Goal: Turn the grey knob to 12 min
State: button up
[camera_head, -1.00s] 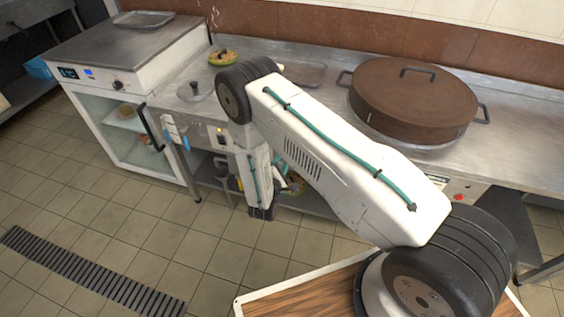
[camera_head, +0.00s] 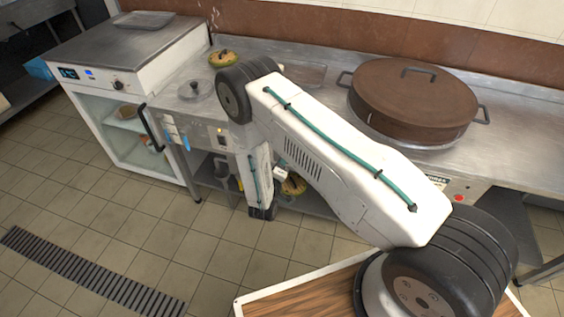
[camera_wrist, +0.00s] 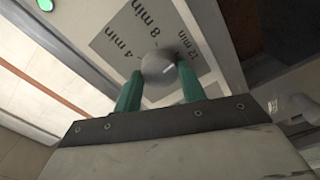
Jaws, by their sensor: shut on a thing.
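The grey knob (camera_wrist: 155,66) is round and sits on a grey dial plate (camera_wrist: 112,42) in the wrist view. The plate is printed 4 min, 8 min and 12 min, running from left to right around the knob. A short white mark on the knob points right and slightly up, roughly towards the 12 min label (camera_wrist: 196,60). My gripper (camera_wrist: 160,80) is shut on the knob, with one green finger on each side of it. In the head view my arm hides the knob and most of the gripper.
A steel counter carries a large brown lidded pot (camera_head: 412,98) at the right and a small round lid (camera_head: 193,90) at the left. A glass-fronted white cabinet (camera_head: 118,130) stands at the left. A green round thing (camera_wrist: 45,4) shows at the wrist view's top left. Tiled floor lies in front.

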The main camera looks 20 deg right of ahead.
jog(key=shift+m, duration=0.5)
jog(key=o, duration=1)
jog(key=shift+c, duration=0.2)
jog(key=v, duration=0.8)
jog(key=shift+w, duration=0.1)
